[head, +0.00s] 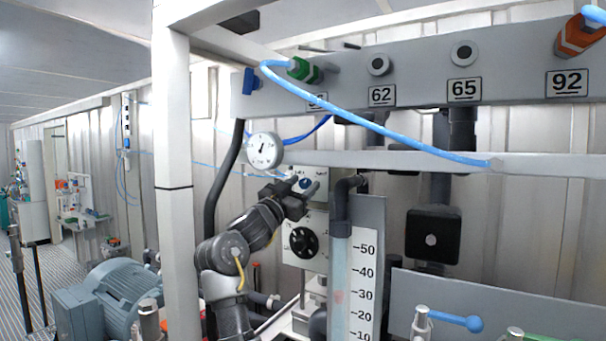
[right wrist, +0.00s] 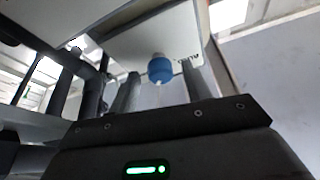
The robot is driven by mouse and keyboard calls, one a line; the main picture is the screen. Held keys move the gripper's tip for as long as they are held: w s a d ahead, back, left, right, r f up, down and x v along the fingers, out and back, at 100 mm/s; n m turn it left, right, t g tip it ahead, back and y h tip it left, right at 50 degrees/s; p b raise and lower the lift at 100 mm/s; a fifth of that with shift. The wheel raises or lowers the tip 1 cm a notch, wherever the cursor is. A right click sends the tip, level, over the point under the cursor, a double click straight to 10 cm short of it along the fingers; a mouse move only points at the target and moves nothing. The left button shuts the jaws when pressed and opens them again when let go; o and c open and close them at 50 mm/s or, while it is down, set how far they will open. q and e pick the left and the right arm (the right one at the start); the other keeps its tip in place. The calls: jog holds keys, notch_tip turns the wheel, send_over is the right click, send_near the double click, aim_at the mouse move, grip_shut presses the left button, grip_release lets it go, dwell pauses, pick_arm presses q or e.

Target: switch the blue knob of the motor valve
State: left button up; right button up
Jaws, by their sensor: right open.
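In the right wrist view the blue knob (right wrist: 160,69) sticks out from the white panel (right wrist: 150,38), between my two fingers. My right gripper (head: 304,187) is open in front of the panel, and in the right wrist view its fingers (right wrist: 160,88) stand apart on either side of the knob. I cannot tell whether either finger touches it. My left gripper is not in view.
A round gauge (head: 264,150) hangs at upper left. A dark pipe (head: 341,205) and a scaled tube board (head: 366,270) stand close on the right. A blue hose (head: 375,127) and a white post (head: 175,180) frame the space.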

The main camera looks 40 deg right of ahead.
jog(key=shift+w+d+r, duration=0.15)
jog(key=shift+d+r, duration=0.1)
jog(key=shift+d, duration=0.3)
